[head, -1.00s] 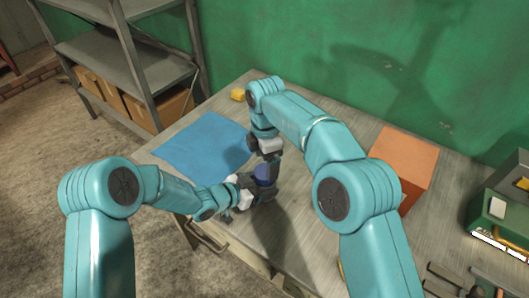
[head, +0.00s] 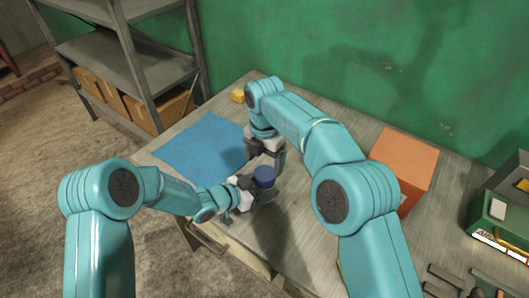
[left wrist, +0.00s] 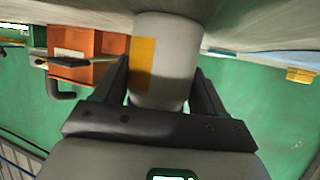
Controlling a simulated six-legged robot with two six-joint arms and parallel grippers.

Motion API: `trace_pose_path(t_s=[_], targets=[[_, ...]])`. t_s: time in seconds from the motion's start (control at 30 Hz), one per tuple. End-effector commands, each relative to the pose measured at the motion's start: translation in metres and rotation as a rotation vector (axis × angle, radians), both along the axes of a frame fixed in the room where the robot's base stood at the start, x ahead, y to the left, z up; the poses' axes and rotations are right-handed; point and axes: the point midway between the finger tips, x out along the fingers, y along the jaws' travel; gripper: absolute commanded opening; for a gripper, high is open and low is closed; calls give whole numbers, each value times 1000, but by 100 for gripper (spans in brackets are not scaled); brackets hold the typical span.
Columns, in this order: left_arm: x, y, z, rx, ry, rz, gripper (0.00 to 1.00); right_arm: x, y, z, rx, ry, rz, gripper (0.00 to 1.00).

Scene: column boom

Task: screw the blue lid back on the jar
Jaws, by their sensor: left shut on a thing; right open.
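The blue lid (head: 264,173) sits on top of the jar, which is mostly hidden by my left gripper in the head view. In the left wrist view the jar (left wrist: 172,65) is a grey cylinder with a yellow label, held between both fingers. My left gripper (head: 250,186) is shut on the jar from its left side. My right gripper (head: 266,155) is open and empty, just above and behind the lid, apart from it. I cannot tell how tightly the lid is seated.
A blue mat (head: 200,147) lies left of the grippers on the workbench. A yellow block (head: 238,96) is near the back edge. An orange box (head: 405,160) stands right of my right arm. A green case (head: 505,212) and dark tools lie farther right. A grey shelf stands back left.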

Motion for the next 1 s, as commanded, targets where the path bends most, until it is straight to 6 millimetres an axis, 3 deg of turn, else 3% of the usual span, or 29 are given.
trace_pose_path(t_s=[0.3, 0.7, 0.73, 0.9, 1.0], targets=[[0, 0, 0, 0, 0, -1, 0, 0, 0, -46, -2, 1, -1, 86], [0, 0, 0, 0, 0, -1, 0, 0, 0, -54, 0, 0, -1, 86], [0, 0, 0, 0, 0, -1, 0, 0, 0, -54, 0, 0, -1, 83], [0, 0, 0, 0, 0, -1, 0, 0, 0, -54, 0, 0, -1, 29], [0, 0, 0, 0, 0, -1, 0, 0, 0, -54, 0, 0, -7, 28]])
